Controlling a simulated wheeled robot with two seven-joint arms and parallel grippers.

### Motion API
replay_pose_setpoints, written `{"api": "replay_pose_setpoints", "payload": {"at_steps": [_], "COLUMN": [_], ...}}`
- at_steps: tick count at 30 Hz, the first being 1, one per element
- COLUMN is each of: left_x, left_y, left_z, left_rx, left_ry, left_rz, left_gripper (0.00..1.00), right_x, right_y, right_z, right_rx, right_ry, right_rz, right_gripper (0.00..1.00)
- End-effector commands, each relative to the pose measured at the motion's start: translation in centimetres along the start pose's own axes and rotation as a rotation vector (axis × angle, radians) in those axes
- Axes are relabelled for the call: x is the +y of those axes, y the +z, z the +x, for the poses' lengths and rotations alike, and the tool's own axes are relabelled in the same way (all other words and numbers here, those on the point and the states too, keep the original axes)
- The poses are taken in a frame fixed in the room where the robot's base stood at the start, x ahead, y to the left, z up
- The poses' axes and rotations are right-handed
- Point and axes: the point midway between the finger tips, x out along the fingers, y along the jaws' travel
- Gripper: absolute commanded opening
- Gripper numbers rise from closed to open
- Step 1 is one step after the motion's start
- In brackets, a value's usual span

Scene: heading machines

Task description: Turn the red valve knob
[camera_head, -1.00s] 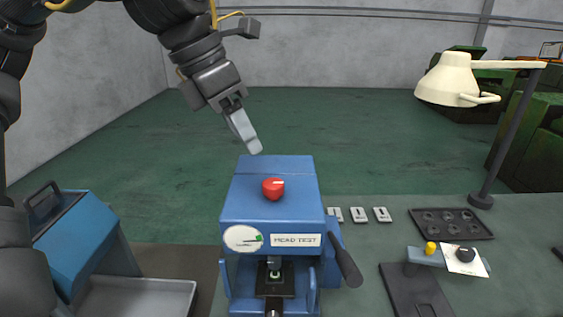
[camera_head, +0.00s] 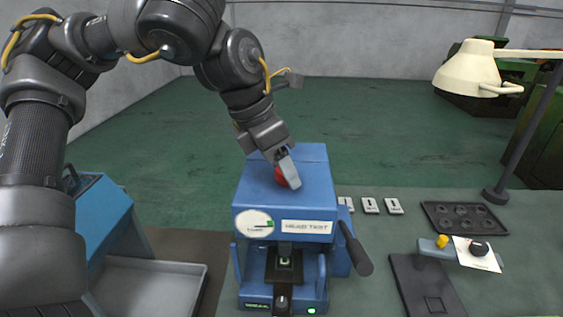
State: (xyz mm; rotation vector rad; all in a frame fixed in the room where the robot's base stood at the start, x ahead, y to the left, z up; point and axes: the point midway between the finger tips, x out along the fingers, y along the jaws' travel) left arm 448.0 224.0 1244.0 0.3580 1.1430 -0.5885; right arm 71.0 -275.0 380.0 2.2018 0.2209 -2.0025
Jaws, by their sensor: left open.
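The red valve knob (camera_head: 281,177) sits on top of the blue head-test machine (camera_head: 315,191). My left gripper (camera_head: 288,172) comes down from the upper left and is at the knob, its pale finger in front of the knob and hiding part of it. The gripper is open; whether it touches the knob cannot be told. The machine's front has a round gauge (camera_head: 254,223), a "HEAD TEST" label (camera_head: 306,227) and a black lever (camera_head: 356,250) at its right side. My right gripper is not in view.
A cream lamp (camera_head: 469,69) stands at the right. A dark tray with round wells (camera_head: 464,203), small white tags (camera_head: 370,205) and a grey stand with a yellow knob (camera_head: 442,241) lie on the bench.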

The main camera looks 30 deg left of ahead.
Motion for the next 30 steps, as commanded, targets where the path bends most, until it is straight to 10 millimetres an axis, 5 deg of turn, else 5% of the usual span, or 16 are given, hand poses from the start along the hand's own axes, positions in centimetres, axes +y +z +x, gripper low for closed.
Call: {"api": "replay_pose_setpoints", "payload": {"at_steps": [6, 16, 30], "left_x": [0.0, -0.01, -0.12], "left_y": [0.0, 0.01, 0.02], "left_z": [0.03, 0.0, 0.1], "left_rx": [0.0, 0.0, -0.003], "left_ry": [0.0, 0.0, 0.046], "left_rz": [0.0, 0.0, -0.109], "left_gripper": [0.57, 0.14, 0.13], "right_x": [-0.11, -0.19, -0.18], "right_y": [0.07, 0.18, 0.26], "right_z": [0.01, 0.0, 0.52], "right_rx": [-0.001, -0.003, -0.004], "right_ry": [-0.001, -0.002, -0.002], "right_rz": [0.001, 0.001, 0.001], "right_gripper": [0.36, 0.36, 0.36]}}
